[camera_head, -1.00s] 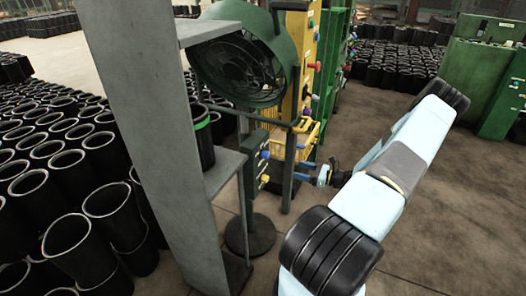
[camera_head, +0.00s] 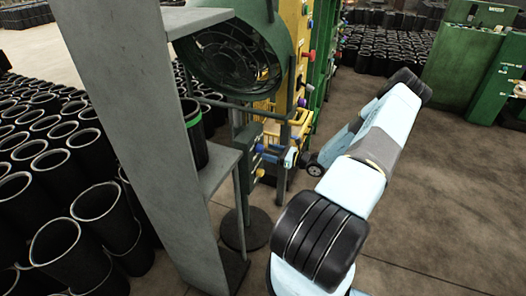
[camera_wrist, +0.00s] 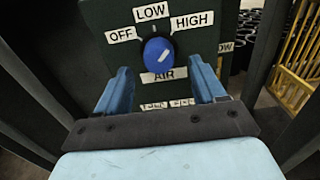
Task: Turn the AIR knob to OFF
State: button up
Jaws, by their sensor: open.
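The AIR knob (camera_wrist: 158,52) is round and blue, on a dark green panel (camera_wrist: 100,30). White labels around it read OFF (camera_wrist: 121,34) at upper left, LOW (camera_wrist: 150,12) above, HIGH (camera_wrist: 192,20) at upper right and AIR (camera_wrist: 163,76) below. In the head view my gripper (camera_head: 276,153) is at the control box (camera_head: 247,140).
A grey shelf post (camera_head: 135,130) with a black sleeve (camera_head: 194,135) stands to the left. Yellow and green cabinets are behind. Black sleeves fill the left floor. The floor at right is open.

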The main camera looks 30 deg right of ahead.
aim_at(263, 150)
jog(key=shift+x, duration=1.9)
jog(key=c, duration=1.1)
